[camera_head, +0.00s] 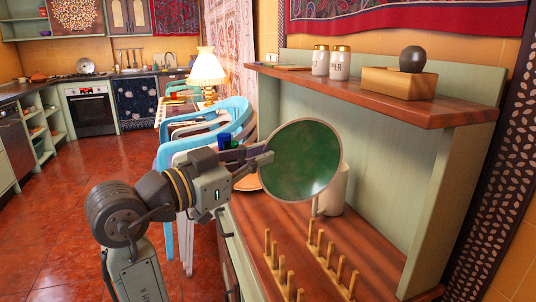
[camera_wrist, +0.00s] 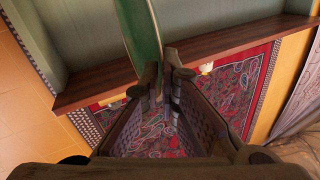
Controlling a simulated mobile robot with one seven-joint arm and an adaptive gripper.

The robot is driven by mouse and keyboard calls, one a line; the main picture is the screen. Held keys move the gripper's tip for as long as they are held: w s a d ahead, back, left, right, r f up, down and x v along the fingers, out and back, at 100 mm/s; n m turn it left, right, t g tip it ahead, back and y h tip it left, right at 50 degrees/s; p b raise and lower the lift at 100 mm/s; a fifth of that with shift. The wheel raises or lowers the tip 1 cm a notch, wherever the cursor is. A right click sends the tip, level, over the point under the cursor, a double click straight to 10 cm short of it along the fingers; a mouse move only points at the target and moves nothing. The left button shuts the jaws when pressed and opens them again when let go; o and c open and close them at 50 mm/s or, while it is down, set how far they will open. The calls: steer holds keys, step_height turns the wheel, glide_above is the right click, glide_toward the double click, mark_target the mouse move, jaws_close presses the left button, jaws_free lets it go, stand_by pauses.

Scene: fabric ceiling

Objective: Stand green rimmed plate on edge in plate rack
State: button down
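The green plate (camera_head: 302,160) with a thin pale rim is held up in the air, its face turned toward the head camera. My gripper (camera_head: 268,158) is shut on the plate's left edge. In the wrist view the plate (camera_wrist: 140,35) shows nearly edge-on between the fingertips of my gripper (camera_wrist: 163,75). The wooden plate rack (camera_head: 311,262), two rows of upright pegs, stands on the lower counter below and slightly right of the plate. The plate is clear of the rack.
A pale cylindrical container (camera_head: 333,190) stands on the counter behind the plate. An orange-brown dish (camera_head: 246,183) is partly hidden behind my gripper. The upper shelf (camera_head: 385,92) overhangs the counter, holding two jars (camera_head: 340,63) and a wooden box (camera_head: 399,83). Blue chairs (camera_head: 205,130) stand left.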

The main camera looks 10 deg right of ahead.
steer(key=shift+s+a, duration=0.1)
steer(key=shift+a, duration=0.05)
step_height(320, 180, down, 6)
steer(key=b, duration=0.5)
steer(key=shift+t, duration=0.3)
step_height(320, 180, down, 10)
steer(key=b, duration=0.8)
steer(key=shift+b, duration=0.4)
stand_by(4.3)
steer(key=c, duration=1.7)
jaws_free()
steer(key=shift+s, duration=0.1)
steer(key=shift+a, duration=0.1)
